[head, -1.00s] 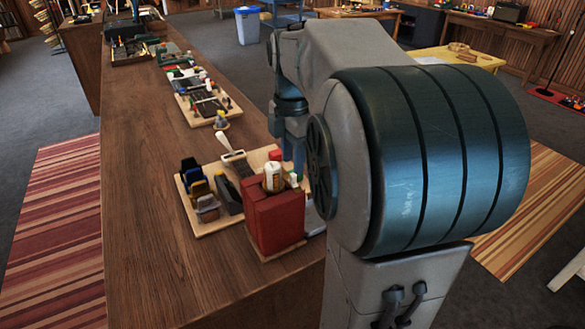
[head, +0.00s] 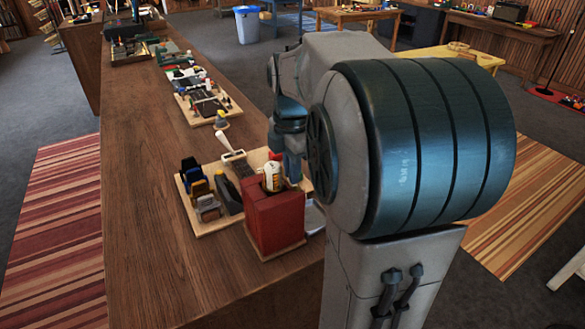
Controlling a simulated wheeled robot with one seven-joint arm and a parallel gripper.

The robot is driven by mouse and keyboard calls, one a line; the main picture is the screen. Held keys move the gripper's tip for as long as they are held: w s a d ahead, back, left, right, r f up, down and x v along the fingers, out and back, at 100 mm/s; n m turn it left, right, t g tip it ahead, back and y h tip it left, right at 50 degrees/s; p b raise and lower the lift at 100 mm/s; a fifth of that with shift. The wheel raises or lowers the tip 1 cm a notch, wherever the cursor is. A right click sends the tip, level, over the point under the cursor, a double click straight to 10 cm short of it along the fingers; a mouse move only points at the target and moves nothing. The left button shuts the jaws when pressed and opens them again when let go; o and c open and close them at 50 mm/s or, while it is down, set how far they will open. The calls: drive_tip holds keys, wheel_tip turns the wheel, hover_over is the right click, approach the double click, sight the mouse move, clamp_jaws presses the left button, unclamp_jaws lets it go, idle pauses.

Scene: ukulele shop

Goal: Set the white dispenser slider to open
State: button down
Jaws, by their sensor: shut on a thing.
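A red block-shaped holder (head: 274,219) stands on a small wooden base near the right edge of the long counter. A small white piece with a yellowish mark (head: 272,176) stands out at its top; I take it for the white dispenser slider. My gripper (head: 293,172) points down just behind and to the right of this piece, at the holder's upper edge. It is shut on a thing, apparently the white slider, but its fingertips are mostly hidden. The slider's setting cannot be read from here.
A wooden board (head: 208,229) with dark clamp-like tools and a white-handled scraper (head: 232,156) lies left of the holder. More tool boards (head: 218,118) line the counter behind. The counter's left side (head: 140,220) is clear. My arm hides the right side.

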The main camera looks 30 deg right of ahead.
sight(283, 174)
drive_tip(key=shift+w+r+p, duration=0.1)
drive_tip(key=shift+w+p, duration=0.35)
drive_tip(key=shift+w, duration=1.3)
drive_tip(key=c, duration=1.7)
unclamp_jaws()
drive_tip(key=shift+o, duration=1.2)
drive_tip(key=shift+w, duration=0.15)
wheel_tip(283, 174, up, 14)
drive_tip(key=shift+a, duration=0.1)
